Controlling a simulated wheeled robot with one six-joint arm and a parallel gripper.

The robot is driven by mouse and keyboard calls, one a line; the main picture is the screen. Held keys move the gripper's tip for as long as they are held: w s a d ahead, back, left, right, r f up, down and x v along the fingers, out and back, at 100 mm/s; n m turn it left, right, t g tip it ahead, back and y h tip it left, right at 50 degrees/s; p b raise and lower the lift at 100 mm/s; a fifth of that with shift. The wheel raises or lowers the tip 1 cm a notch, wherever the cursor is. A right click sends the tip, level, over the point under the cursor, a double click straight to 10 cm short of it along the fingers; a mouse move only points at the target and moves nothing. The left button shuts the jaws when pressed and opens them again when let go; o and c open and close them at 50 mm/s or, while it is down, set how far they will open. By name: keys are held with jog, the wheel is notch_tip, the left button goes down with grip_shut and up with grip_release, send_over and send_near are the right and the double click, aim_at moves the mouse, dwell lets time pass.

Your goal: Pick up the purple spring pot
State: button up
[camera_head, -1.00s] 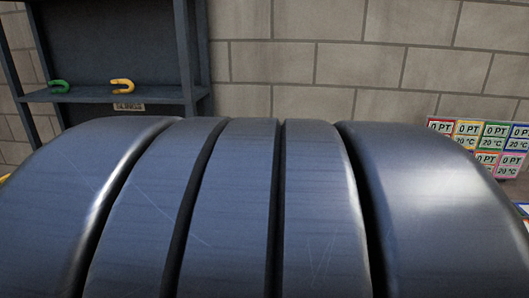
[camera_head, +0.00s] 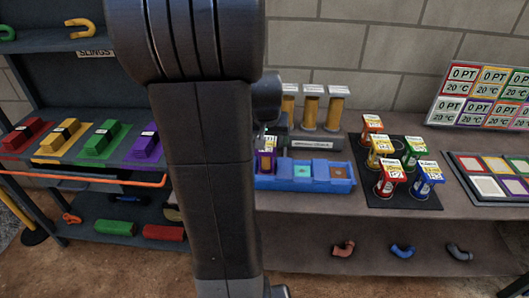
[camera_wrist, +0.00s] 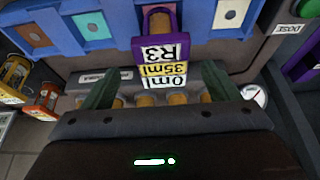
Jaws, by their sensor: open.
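The purple spring pot (camera_head: 266,160) stands at the left end of the blue tray (camera_head: 315,186), partly behind my arm. In the wrist view the purple pot (camera_wrist: 160,49) shows upside down with a label reading R3, 35ml and 0ml. The blue tray (camera_wrist: 72,44) lies beyond it there. My gripper (camera_wrist: 158,80) is open, with one dark green finger on each side of the pot's label end. I see no clear contact between the fingers and the pot. In the head view my arm hides most of the gripper.
A black mat (camera_head: 398,199) with several coloured pots lies right of the tray. Yellow cylinders (camera_head: 310,113) and a grey bar (camera_head: 315,143) stand behind the tray. A shelf unit (camera_head: 70,187) with coloured blocks is at the left. Colour panels (camera_head: 495,160) lie at the right.

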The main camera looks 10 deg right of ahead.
aim_at(266, 157)
jog(key=shift+p+x, duration=0.4)
jog(key=shift+x, duration=3.1)
jog(key=shift+w+a, duration=0.1)
jog(key=shift+w, duration=0.05)
jog(key=shift+r, duration=0.1)
jog(key=c, duration=1.2)
